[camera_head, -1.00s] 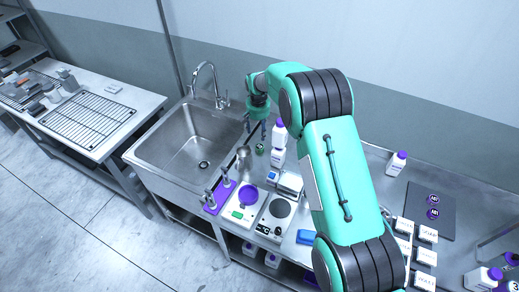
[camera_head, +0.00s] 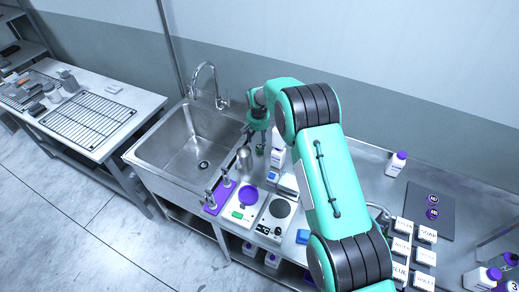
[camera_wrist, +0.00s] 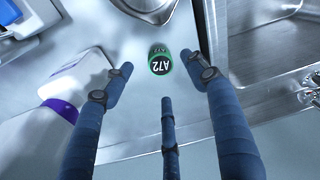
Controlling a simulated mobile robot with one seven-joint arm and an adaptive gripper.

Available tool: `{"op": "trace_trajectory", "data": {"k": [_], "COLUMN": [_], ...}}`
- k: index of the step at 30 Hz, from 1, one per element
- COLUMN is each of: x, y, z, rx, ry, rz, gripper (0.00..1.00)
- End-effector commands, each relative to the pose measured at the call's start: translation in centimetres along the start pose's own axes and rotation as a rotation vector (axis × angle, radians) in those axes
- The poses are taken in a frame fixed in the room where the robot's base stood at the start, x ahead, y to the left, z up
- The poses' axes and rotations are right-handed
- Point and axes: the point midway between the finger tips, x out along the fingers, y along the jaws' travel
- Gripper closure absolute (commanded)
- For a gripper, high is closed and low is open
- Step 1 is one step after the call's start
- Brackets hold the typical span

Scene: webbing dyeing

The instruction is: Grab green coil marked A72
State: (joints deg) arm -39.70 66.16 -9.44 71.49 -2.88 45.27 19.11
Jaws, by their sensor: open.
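No finger visibly touches the coil. In the head view my gripper (camera_head: 256,140) is over the counter beside the sink, pointing down.
White bottles with purple caps (camera_wrist: 65,108) stand close to the left finger. The sink (camera_wrist: 275,50) lies to the right in the wrist view. A metal cup (camera_head: 244,158) is near the coil. Scales (camera_head: 242,206) and a purple tray (camera_head: 218,198) stand in front.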

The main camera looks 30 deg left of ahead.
Motion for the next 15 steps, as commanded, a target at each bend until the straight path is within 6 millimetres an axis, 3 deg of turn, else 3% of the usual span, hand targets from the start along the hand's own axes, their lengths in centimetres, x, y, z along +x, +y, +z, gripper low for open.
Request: {"op": "trace_trajectory", "data": {"k": [6,15], "x": [1.21,1.34], "y": [-0.02,-0.01], "z": [-0.10,-0.07], "rx": [0.000,0.000], "ry": [0.002,0.002], "rz": [-0.001,0.000], "gripper": [0.42,0.42]}}
